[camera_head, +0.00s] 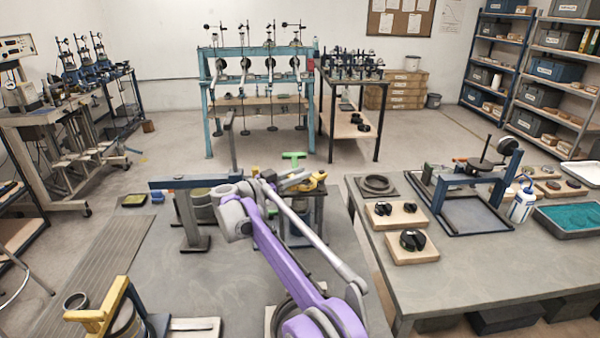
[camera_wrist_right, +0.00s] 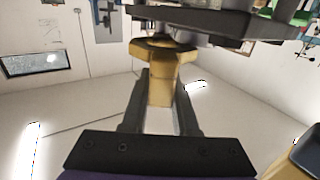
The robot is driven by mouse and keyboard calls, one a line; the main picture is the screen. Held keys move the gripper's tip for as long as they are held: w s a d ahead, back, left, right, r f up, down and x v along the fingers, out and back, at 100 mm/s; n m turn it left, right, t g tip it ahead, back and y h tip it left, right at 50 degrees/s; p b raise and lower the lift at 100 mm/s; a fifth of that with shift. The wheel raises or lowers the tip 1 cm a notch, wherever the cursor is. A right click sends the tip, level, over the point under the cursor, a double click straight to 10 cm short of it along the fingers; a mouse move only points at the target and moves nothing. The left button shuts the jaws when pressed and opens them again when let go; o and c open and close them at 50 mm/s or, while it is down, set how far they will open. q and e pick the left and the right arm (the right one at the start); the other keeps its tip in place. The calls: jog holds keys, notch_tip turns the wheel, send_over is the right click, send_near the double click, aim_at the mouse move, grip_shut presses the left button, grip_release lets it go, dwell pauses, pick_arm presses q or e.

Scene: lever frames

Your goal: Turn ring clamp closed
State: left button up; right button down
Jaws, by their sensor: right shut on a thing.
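In the right wrist view, my right gripper (camera_wrist_right: 161,90) is shut on a yellow handle (camera_wrist_right: 160,84), with one dark finger on each side. The handle widens at its top end just below a dark flat body; I take it to be part of the ring clamp. In the head view, the yellow clamp part (camera_head: 317,178) shows beside a green T-shaped handle (camera_head: 293,156) at a small stand. My right gripper (camera_head: 284,182) is at its left, partly hidden by my purple arm. How far the clamp is turned cannot be told. My left gripper is not in view.
A blue beam on a grey post (camera_head: 190,215) stands left of my right arm. A workbench (camera_head: 460,262) with wooden blocks, a blue frame and a teal-filled tray is at the right. Open floor lies beyond.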

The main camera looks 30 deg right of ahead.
jog(key=shift+r, duration=0.1)
jog(key=c, duration=0.7)
grip_release()
jog(key=shift+d, duration=0.1)
jog(key=a, duration=0.3)
jog(key=s+a, duration=0.1)
jog(key=a, duration=0.3)
jog(key=s+a, duration=0.1)
jog(key=a, duration=0.2)
jog(key=shift+a+b, duration=0.35)
